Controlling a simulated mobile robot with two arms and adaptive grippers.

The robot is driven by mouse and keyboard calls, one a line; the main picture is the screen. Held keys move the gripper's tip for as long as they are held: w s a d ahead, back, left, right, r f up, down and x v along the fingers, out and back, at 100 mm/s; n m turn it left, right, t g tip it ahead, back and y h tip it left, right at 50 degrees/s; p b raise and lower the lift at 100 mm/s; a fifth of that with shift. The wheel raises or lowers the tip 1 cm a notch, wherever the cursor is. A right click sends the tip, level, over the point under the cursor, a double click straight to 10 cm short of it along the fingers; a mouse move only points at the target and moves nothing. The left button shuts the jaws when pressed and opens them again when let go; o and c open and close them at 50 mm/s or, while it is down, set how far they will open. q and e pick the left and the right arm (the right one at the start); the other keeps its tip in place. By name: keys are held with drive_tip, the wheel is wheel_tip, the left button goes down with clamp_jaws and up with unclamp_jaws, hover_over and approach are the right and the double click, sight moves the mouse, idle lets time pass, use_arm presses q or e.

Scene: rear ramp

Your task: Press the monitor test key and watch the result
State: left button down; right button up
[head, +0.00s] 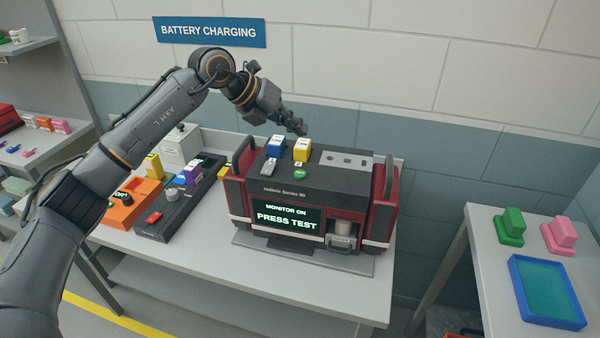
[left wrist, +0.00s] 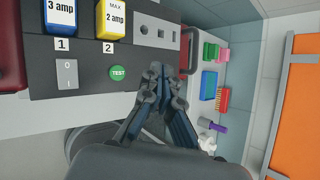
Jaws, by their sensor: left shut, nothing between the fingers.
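A red and dark grey unit (head: 262,191) stands on the grey table. Its screen (head: 287,218) reads "MONITOR ON" and "PRESS TEST". On its top are a round green TEST key (head: 300,173), a grey rocker switch (head: 268,168), a blue block (head: 276,147) and a yellow block (head: 302,150). In the left wrist view the TEST key (left wrist: 118,72) is fully visible, left of my gripper's tips. My left gripper (head: 301,131) is shut and empty, above the unit's top and apart from the key. It also shows in the left wrist view (left wrist: 160,72). My right gripper is not in view.
An orange box (head: 127,207) and a dark strip with a red switch (head: 153,217) lie left of the unit. A side table at right holds a green block (head: 511,226), a pink block (head: 559,235) and a blue tray (head: 515,279). The wall is close behind.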

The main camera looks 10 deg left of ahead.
sight(297, 173)
use_arm(q)
drive_tip(key=shift+f, duration=0.2)
wheel_tip(297, 173, down, 8)
drive_tip(key=b, duration=0.6)
drive_tip(key=shift+f, duration=0.25)
idle(1.2)
drive_tip(key=shift+f, duration=0.4)
drive_tip(key=shift+f+b, duration=0.45)
idle(0.7)
drive_tip(key=shift+r, duration=0.1)
drive_tip(key=shift+r+p, duration=0.55)
drive_tip(key=shift+r, duration=0.2)
drive_tip(key=shift+r+p, duration=1.65)
drive_tip(key=shift+r, duration=0.85)
